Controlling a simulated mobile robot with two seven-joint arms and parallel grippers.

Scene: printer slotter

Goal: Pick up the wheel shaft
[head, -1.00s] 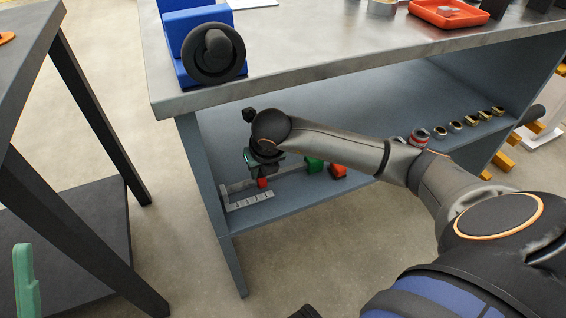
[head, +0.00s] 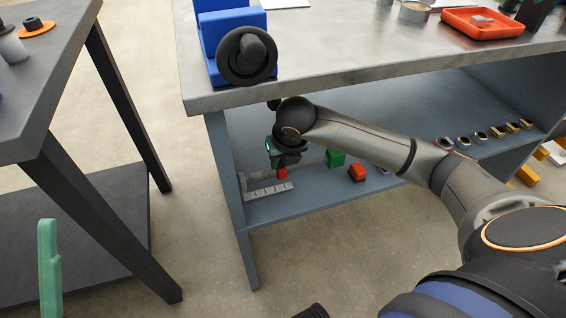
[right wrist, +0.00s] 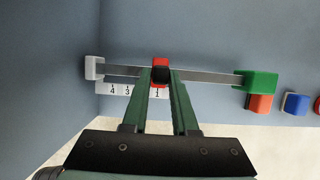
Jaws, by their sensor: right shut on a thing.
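I cannot make out a thing that is clearly the wheel shaft. My right gripper (head: 280,165) reaches onto the lower shelf under the metal table. In the right wrist view its green fingers (right wrist: 160,80) are shut on a red block (right wrist: 160,64), which sits on a thin grey rail. The red block also shows in the head view (head: 282,173). The rail runs from a white end block (right wrist: 94,68) to a green block (right wrist: 258,85). One green finger of my left gripper (head: 48,265) shows at the lower left; its other finger is hidden.
A numbered scale (head: 268,190) lies on the shelf (head: 330,195). A red block (head: 357,173) and several metal rings stand further right. A blue block with a black wheel (head: 247,56) and a red tray (head: 482,23) are on the tabletop. A dark table (head: 40,75) stands at left.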

